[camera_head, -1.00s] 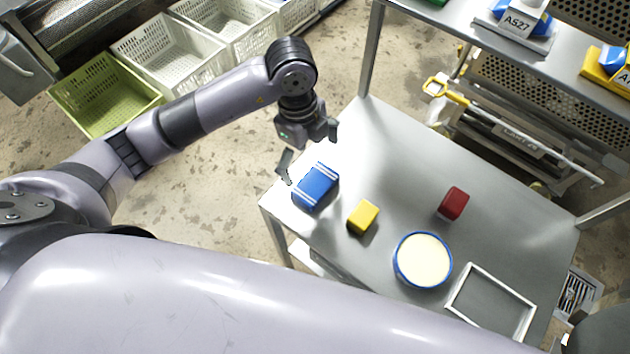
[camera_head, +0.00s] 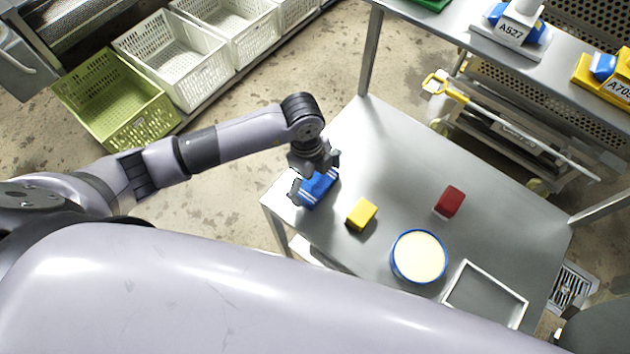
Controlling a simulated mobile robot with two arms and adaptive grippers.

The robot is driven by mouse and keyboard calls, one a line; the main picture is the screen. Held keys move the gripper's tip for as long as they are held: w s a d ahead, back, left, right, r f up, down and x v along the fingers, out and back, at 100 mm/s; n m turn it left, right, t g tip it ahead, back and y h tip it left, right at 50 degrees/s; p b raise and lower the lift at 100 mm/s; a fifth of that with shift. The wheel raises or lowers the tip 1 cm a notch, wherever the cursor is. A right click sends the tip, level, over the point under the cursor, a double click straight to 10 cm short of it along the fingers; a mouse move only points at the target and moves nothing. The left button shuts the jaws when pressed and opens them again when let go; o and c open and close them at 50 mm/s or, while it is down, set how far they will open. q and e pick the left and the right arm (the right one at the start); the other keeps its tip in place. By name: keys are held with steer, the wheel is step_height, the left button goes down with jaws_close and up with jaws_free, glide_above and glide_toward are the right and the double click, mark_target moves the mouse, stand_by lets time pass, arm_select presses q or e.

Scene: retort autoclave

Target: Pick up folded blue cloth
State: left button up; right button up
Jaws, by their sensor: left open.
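The folded blue cloth (camera_head: 317,190) with white stripes lies at the left corner of the metal table (camera_head: 400,170). My left gripper (camera_head: 315,178) is open and low over the cloth, with one finger at its left end and the other near its upper right end. The gripper body hides the upper part of the cloth. I cannot tell whether the fingers touch it. My right gripper does not show.
A yellow block (camera_head: 361,214), a dark red block (camera_head: 449,201), a round blue-rimmed container (camera_head: 418,257) and a white rectangular frame (camera_head: 452,297) are on the table. A raised shelf (camera_head: 465,37) stands behind. Crates (camera_head: 150,125) line the floor at left.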

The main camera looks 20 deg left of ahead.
mark_target(314, 181)
arm_select(q)
steer(key=shift+c, duration=0.6)
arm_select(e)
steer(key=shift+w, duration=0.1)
arm_select(q)
steer(key=c, duration=0.6)
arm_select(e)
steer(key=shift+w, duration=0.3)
arm_select(q)
steer(key=shift+c, duration=0.2)
step_height(314, 181, up, 20)
steer(key=b, duration=0.1)
steer(key=shift+b, duration=0.3)
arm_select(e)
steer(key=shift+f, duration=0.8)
arm_select(q)
steer(key=o, duration=0.4)
steer(key=c, duration=0.4)
